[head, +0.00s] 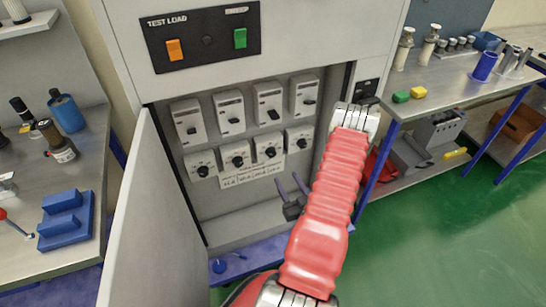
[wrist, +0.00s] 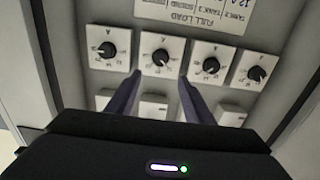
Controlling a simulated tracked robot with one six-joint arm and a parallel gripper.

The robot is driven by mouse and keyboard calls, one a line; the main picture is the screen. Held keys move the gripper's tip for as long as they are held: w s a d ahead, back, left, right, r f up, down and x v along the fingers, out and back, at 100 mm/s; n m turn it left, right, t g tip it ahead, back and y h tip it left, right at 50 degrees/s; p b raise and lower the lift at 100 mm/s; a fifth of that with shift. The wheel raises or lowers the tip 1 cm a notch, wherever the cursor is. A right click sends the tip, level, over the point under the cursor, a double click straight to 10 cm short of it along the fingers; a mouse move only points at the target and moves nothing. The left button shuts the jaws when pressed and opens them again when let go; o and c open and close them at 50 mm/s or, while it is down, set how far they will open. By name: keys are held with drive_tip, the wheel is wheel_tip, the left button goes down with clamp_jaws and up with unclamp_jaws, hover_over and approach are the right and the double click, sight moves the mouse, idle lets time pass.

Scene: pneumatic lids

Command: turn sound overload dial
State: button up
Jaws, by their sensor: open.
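A row of several overload dials, black knobs on white square plates, sits inside the open grey cabinet (head: 207,222). In the head view they include a left-end dial (head: 203,171), a second dial (head: 238,161), a third dial (head: 270,152) and a right-end dial (head: 298,139). I cannot tell which is the sound dial. My gripper (head: 290,182) is open and empty, below the row's right part. In the wrist view, where the label is upside down, my fingers (wrist: 157,78) point toward the second dial from the left (wrist: 161,57), apart from its knob.
A row of switches (head: 230,112) sits above the dials. A white label (head: 252,172) hangs below them and also shows in the wrist view (wrist: 195,12). The open door (head: 150,210) bounds the left; the cabinet's side wall is close on the right.

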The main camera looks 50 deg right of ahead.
sight(273, 154)
drive_tip(key=x, duration=1.4)
drive_tip(key=shift+c, duration=0.4)
drive_tip(key=c, duration=1)
drive_tip(key=shift+o, duration=0.2)
